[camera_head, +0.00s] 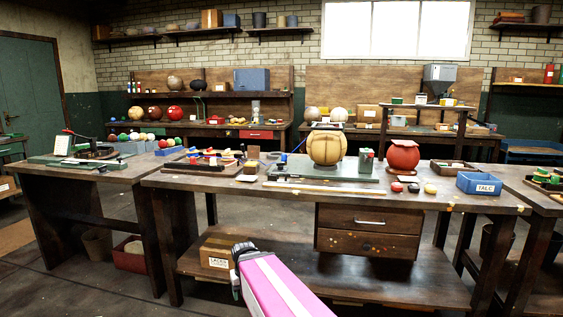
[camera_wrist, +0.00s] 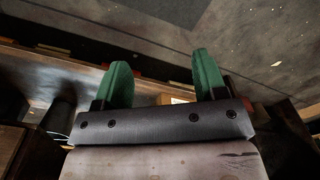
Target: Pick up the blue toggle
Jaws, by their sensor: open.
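I cannot single out the blue toggle for certain. A shallow tray (camera_head: 172,168) on the left part of the middle workbench holds small red, yellow, green and blue pieces. No blue toggle shows in the wrist view.
The middle workbench (camera_head: 240,183) carries a large tan leather ball (camera_head: 326,147), a red ball (camera_head: 403,156) on a stand, and a blue bin (camera_head: 479,183) labelled TALC. Drawers (camera_head: 367,232) hang under its right half. A cardboard box (camera_head: 216,254) sits on its lower shelf.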

